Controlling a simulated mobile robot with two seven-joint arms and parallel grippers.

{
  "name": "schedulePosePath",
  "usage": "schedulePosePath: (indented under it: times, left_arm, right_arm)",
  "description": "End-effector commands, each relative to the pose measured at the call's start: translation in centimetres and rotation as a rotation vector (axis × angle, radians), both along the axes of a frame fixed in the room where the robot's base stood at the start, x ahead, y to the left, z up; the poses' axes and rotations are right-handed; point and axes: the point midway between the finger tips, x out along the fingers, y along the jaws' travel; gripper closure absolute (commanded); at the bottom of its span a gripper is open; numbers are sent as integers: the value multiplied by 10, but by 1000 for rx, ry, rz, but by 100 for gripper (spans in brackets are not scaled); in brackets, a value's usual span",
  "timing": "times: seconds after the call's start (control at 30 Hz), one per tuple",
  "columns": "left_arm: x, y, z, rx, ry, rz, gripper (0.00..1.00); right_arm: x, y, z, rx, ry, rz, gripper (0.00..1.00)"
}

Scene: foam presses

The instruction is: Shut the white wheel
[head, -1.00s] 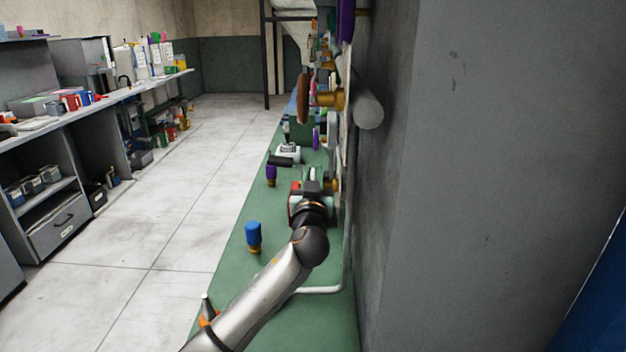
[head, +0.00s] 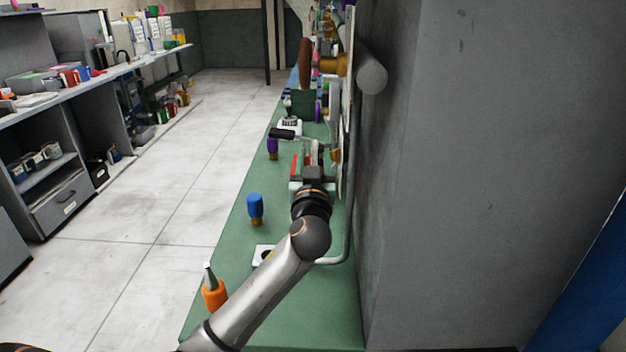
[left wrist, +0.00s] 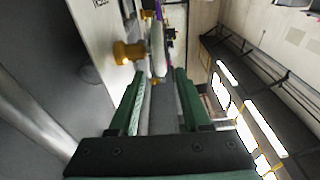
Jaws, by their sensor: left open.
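The white wheel (left wrist: 158,48) shows nearly edge-on in the left wrist view, on a brass valve body (left wrist: 128,52) at the pale panel. In the head view a pale sliver of the wheel (head: 316,152) shows just beyond my left gripper (head: 313,168), which hides part of it. In the left wrist view my left gripper (left wrist: 158,78) is open, its two green fingers pointing at the wheel. The wheel's lower part is in line with the gap between the fingertips. I cannot tell whether they touch it. My right gripper is not in view.
A green bench (head: 235,285) runs along the wall under my left arm. A blue-capped fitting (head: 255,207), an orange bottle (head: 213,293) and a purple-topped fitting (head: 272,148) stand on it. A brown wheel (head: 304,62) is farther along. A grey wall block (head: 480,180) closes the right side. Floor at left is clear.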

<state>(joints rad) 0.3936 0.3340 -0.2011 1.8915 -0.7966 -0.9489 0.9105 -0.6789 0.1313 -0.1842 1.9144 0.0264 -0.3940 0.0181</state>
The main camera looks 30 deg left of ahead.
Motion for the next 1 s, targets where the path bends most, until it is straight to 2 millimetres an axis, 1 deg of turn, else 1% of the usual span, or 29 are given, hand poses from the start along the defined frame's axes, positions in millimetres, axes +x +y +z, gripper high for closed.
schedulePosePath:
  times: [0.03, 0.2, 0.3, 0.4, 0.57, 1.0]
  left_arm:
    - [-10, -6, -4, -4, -1, -3, 52]
    - [-38, -24, -9, -3, 0, -2, 52]
    - [-51, -31, -10, -3, 1, 0, 52]
    - [-60, -37, -11, 0, 0, 0, 52]
    - [-67, -40, -11, 0, -1, 1, 52]
    - [-67, -40, -11, 1, 0, 1, 52]
  right_arm:
    - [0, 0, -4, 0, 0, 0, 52]
    - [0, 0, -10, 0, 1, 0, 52]
    - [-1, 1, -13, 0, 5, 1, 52]
    - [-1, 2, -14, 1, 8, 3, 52]
    - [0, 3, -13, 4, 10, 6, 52]
    - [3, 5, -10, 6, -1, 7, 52]
